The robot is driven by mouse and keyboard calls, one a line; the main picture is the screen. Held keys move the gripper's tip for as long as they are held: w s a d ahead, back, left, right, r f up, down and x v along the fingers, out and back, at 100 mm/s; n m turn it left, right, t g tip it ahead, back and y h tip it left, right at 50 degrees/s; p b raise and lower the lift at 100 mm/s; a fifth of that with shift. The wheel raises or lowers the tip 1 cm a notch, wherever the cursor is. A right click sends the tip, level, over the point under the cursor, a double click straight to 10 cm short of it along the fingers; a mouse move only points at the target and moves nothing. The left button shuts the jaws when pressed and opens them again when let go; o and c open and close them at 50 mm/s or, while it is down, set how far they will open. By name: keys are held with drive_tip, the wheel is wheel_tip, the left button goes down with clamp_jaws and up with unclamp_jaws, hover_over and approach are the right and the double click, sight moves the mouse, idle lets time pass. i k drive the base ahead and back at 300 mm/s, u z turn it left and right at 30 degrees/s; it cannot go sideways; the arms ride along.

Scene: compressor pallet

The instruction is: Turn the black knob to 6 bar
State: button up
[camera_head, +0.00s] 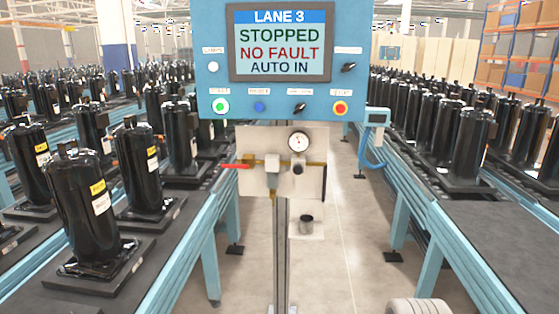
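A small round pressure gauge (299,141) with a white face sits at the top of a pale plate below the blue panel. Its needle and scale are too small to read. A small dark round knob (297,169) sits just below the gauge on the brass pipework (315,163). A dark cylinder (306,224) stands lower, on a small pale plate; I cannot tell what it is. Two more black knobs are on the blue panel, one at the right (348,67) and one at the lower middle (299,107). My gripper is not in view.
The blue control panel (209,40) shows "STOPPED, NO FAULT, AUTO IN". A red lever (236,166) sticks out left of the pipework. Conveyors with black compressors (85,215) run on both sides.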

sight(298, 169)
drive_tip(key=u, duration=0.75)
drive_tip(key=i, duration=1.5)
drive_tip(key=u, duration=0.85)
